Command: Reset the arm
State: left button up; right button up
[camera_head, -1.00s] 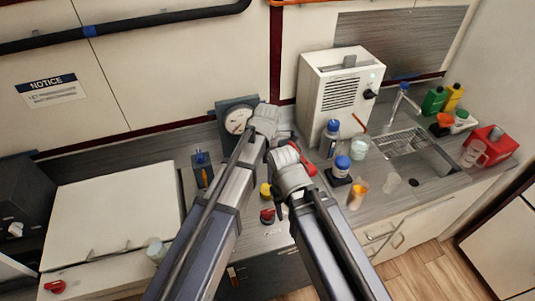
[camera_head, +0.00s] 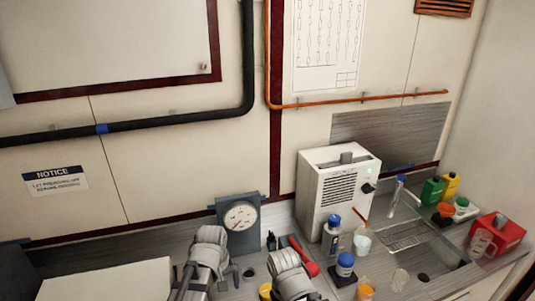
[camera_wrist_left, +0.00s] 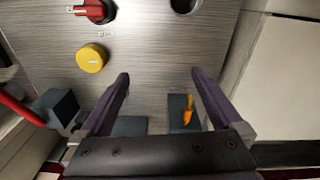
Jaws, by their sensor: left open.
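My left gripper (camera_wrist_left: 158,88) is open in the left wrist view. Its two dark fingers are wide apart, with nothing held between them. Past them is a grey metal panel (camera_wrist_left: 150,50) with a yellow round knob (camera_wrist_left: 92,57) and a red knob (camera_wrist_left: 93,10). A blue-grey block with an orange piece (camera_wrist_left: 187,110) shows near the right finger. In the head view my two arms come up from the bottom edge, in front of a round dial gauge (camera_head: 240,215). My right gripper's fingers do not show.
A white box-shaped machine (camera_head: 337,195) stands on the counter beside several bottles and cups. A red case (camera_head: 497,235) sits at the far right by the sink (camera_head: 425,265). A red handle (camera_head: 304,257) lies near my right arm. The wall above is clear of my arms.

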pick_arm(q)
jog(key=s+a+m, duration=0.3)
jog(key=a+m, duration=0.1)
jog(key=m, duration=0.1)
jog(key=s+d+f+m+b, duration=0.1)
jog(key=s+d+m, duration=0.1)
jog(key=d, duration=0.3)
jog(key=s+d+f+m+y+b, duration=0.1)
jog(key=s+d, duration=0.3)
jog(key=d, duration=0.2)
jog(key=shift+d+f+m+g+b, duration=0.3)
jog(key=shift+f+m+g+b, duration=0.05)
jog(key=shift+m+g+b, duration=0.05)
